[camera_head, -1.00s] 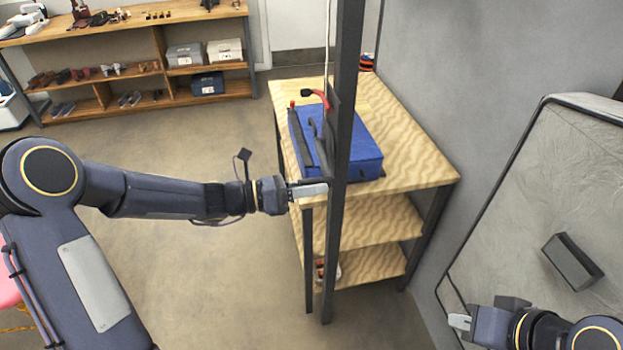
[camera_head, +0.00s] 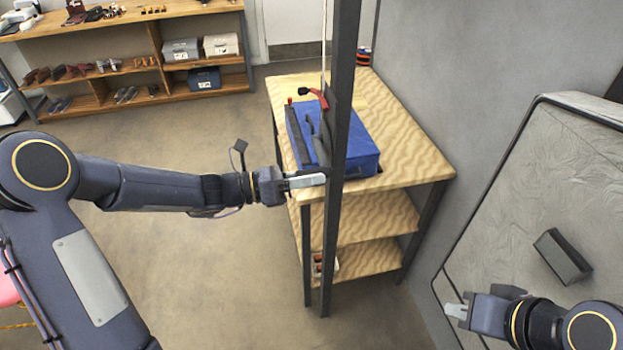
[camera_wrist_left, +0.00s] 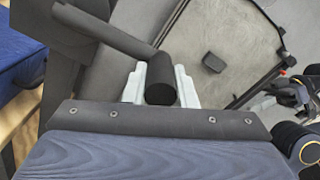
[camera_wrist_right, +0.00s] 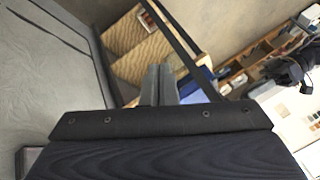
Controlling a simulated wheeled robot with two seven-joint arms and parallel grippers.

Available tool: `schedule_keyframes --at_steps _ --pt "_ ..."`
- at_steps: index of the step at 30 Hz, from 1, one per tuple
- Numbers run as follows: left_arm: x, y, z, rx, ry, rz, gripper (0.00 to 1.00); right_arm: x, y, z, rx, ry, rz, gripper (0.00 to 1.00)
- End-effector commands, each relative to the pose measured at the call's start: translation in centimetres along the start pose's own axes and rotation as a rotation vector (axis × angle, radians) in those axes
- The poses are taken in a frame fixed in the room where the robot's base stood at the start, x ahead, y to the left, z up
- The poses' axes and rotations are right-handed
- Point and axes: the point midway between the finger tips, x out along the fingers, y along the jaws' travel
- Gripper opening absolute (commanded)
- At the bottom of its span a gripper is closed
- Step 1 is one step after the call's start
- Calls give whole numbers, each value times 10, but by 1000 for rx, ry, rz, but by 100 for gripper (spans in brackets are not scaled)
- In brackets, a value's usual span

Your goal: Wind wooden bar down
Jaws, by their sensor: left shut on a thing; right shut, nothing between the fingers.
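A dark upright post (camera_head: 339,130) stands in the middle of the head view. A dark crank with a round grip (camera_wrist_left: 161,80) shows in the left wrist view. My left gripper (camera_head: 308,180) is beside the post at mid-height. Its pale fingers are shut on the crank grip, one on each side. A thin pale cord (camera_head: 325,40) runs along the upper post. I cannot make out a wooden bar. My right gripper (camera_head: 457,311) is shut and empty at the lower right, far from the post; its closed fingers show in the right wrist view (camera_wrist_right: 160,84).
A wooden table (camera_head: 405,150) with lower shelves stands behind the post, bearing a blue case (camera_head: 358,155). A grey wall and a large framed panel (camera_head: 520,210) are on the right, near my right arm. A shoe shelf (camera_head: 150,55) is at the back left. Open floor lies between.

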Motion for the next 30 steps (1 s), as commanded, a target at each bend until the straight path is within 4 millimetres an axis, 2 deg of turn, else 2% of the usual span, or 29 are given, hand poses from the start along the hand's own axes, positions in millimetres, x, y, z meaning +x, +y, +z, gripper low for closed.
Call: schedule_keyframes --at_steps 5,14,23,30 --pt "0 2 2 2 -4 5 0 3 -9 -12 119 -102 -33 0" --pt "0 2 0 1 -2 5 0 29 -46 -55 538 -457 -130 0" --pt "0 2 -1 -1 0 5 0 79 -82 -104 960 -858 -199 0" --pt "0 2 -1 -3 2 6 0 132 -100 -138 1273 -1214 -234 0"
